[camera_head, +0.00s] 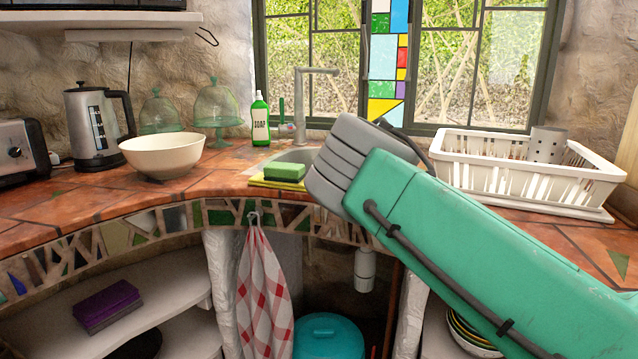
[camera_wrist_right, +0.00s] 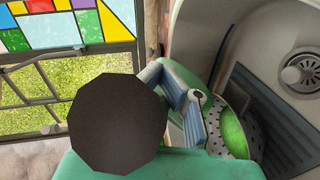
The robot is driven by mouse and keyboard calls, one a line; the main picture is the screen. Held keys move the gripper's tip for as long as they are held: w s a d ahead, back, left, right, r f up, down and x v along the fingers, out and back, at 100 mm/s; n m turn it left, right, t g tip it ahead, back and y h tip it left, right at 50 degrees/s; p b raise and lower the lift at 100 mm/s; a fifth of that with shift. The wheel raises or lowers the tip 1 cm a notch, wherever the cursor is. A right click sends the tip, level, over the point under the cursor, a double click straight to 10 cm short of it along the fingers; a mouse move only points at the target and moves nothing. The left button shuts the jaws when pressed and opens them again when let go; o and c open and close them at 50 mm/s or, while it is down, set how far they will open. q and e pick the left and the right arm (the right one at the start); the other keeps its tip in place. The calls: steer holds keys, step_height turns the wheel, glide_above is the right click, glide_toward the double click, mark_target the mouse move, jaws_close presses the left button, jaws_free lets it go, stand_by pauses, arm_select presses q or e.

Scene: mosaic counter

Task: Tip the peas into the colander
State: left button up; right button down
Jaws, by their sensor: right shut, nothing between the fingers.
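My right arm crosses the head view from the lower right and ends over the sink area, its gripper hidden there. In the right wrist view part of my right gripper (camera_wrist_right: 190,115) shows, shut and empty. Beside it is a pale surface with dark dots, which looks like the colander (camera_wrist_right: 240,103), in or over the sink. A bright green mass (camera_wrist_right: 232,133) lies against it; I cannot make out single peas. A cream bowl (camera_head: 165,155) stands upright on the counter at left in the head view; its contents are not visible. My left gripper is out of view.
The sink (camera_head: 295,156) is partly behind my arm; its drain (camera_wrist_right: 303,72) shows in the wrist view. A sponge (camera_head: 284,170) on a yellow cloth, soap bottle (camera_head: 260,122) and tap (camera_head: 300,105) are nearby. A dish rack (camera_head: 520,175) stands right, a kettle (camera_head: 92,128) left.

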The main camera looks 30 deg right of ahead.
steer(key=shift+r, duration=0.2)
steer(key=shift+d+f+m+g+y+p, duration=0.15)
steer(key=shift+d+f+m+y+p, duration=0.25)
steer(key=shift+p, duration=1.1)
steer(key=shift+d+f+m+g+y+p, duration=0.15)
steer(key=shift+f+y+p, duration=0.3)
steer(key=shift+p, duration=1)
steer(key=shift+d+f+m+g+y+p, duration=0.1)
steer(key=shift+d+f+m+y+p, duration=0.35)
steer(key=shift+p, duration=1.05)
steer(key=shift+a+f, duration=0.15)
steer(key=shift+a, duration=0.05)
